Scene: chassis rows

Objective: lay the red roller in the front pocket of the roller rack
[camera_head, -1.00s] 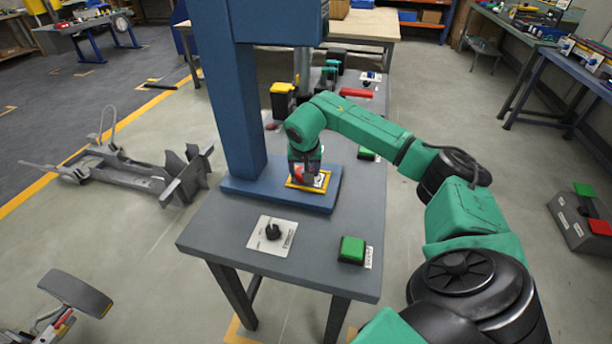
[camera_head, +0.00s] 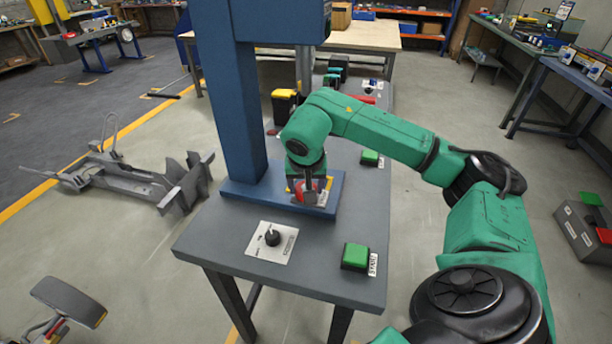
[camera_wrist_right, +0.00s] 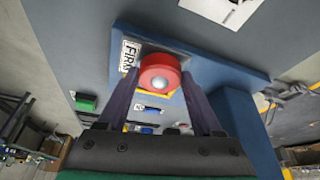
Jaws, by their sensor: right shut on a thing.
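The red roller (camera_wrist_right: 160,74) shows end-on in the right wrist view, with a silver hub, between the two fingers of my right gripper (camera_wrist_right: 163,98). The gripper is shut on it. In the head view my right gripper (camera_head: 306,190) points down at the blue press base, and a little of the red roller (camera_head: 298,187) shows beside the fingers. A yellow-edged piece (camera_head: 328,184) sits on the base right by the fingers, mostly hidden. I cannot tell whether it is the roller rack, and no front pocket shows clearly. My left gripper is out of view.
The blue press base (camera_head: 240,193) and its column (camera_head: 228,100) stand left of my gripper. A knob plate (camera_head: 272,241) and a green START button (camera_head: 355,256) sit at the table's front. A green button (camera_head: 370,158) and a red bar (camera_head: 368,99) lie farther back.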

